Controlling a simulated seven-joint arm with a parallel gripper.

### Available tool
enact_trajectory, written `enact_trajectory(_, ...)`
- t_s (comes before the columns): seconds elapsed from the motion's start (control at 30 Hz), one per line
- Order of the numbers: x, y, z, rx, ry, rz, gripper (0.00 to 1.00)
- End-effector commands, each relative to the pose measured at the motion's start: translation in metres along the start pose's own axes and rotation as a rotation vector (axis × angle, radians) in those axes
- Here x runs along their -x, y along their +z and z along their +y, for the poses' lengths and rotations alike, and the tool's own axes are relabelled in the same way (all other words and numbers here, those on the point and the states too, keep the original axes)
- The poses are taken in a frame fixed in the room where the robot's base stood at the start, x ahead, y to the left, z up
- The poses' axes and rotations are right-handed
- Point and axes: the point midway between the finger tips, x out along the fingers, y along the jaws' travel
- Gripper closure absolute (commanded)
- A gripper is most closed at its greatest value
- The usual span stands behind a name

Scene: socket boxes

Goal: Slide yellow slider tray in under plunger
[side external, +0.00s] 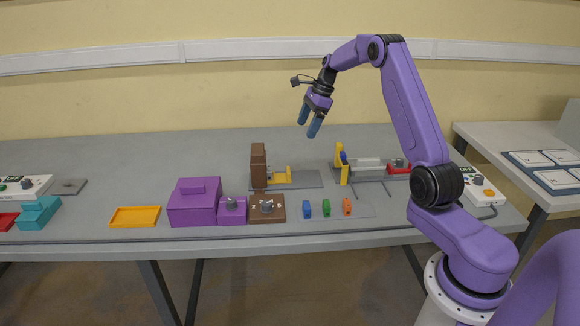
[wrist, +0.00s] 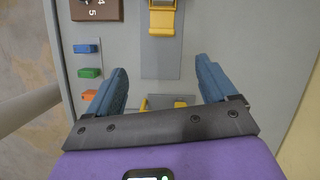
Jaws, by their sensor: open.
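The yellow slider tray (side external: 280,177) lies flat on a grey base plate (side external: 308,181), with an upright yellow end on its right. A tall brown block (side external: 258,165) stands at its left, with a small greyish part at its side; I cannot make out the plunger clearly. In the wrist view the yellow tray (wrist: 162,20) shows at the top centre, cut by the frame edge. My gripper (side external: 309,121) is open and empty, high above the table and up and right of the tray. In the wrist view its blue fingers (wrist: 163,70) are wide apart over the plate.
Blue (side external: 306,208), green (side external: 326,208) and orange (side external: 347,206) pieces lie in front.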

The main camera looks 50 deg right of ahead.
Motion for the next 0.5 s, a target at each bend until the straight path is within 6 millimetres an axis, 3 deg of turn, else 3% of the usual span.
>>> enact_trajectory(0.1, 0.003, -0.007, 0.002, -0.156, -0.019, -0.032, 0.15)
enact_trajectory(0.27, -0.002, -0.009, 0.002, -0.218, -0.023, -0.043, 0.15)
enact_trajectory(0.5, -0.036, -0.007, 0.002, -0.215, -0.018, -0.042, 0.15)
